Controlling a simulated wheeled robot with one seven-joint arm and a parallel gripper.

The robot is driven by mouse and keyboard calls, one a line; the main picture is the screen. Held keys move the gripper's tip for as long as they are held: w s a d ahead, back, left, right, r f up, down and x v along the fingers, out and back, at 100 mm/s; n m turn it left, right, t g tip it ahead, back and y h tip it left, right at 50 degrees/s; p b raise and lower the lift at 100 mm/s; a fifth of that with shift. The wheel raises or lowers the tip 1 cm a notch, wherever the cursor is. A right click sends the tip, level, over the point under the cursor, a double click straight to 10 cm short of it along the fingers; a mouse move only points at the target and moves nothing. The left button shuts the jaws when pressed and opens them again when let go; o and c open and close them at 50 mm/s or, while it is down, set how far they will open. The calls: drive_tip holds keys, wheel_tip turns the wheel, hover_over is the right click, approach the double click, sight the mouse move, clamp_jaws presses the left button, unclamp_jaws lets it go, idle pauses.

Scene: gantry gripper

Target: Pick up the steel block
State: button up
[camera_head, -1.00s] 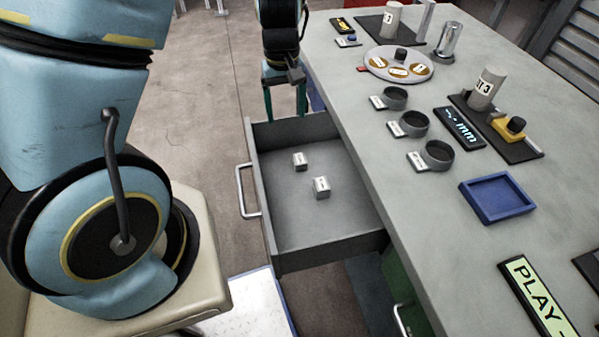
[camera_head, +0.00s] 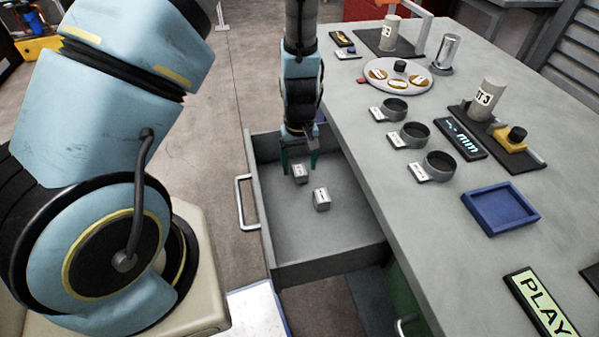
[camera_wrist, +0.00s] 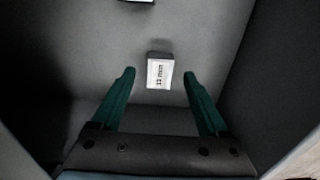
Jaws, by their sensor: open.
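Two small grey metal blocks lie in the open drawer (camera_head: 330,250). The far block (camera_head: 299,173) and the near block (camera_head: 321,199) each carry a white label; I cannot tell from the looks which is steel. My gripper (camera_head: 299,168), with green fingers, is open and reaches down into the drawer at the far block. In the wrist view my gripper (camera_wrist: 160,85) has a block (camera_wrist: 159,73) labelled "12 mm" between and slightly beyond its fingertips, not gripped. The edge of another block (camera_wrist: 137,1) shows at the top of that view.
The drawer walls stand close around my gripper, with the grey bench (camera_head: 400,170) to the right. On the bench are several black ring holders, a blue tray (camera_head: 500,208), a round plate (camera_head: 398,72) and a display (camera_head: 460,139). The drawer's front part is clear.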

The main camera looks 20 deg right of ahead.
drive_tip(key=shift+f, duration=0.7)
drive_tip(key=shift+c, duration=0.3)
clamp_jaws()
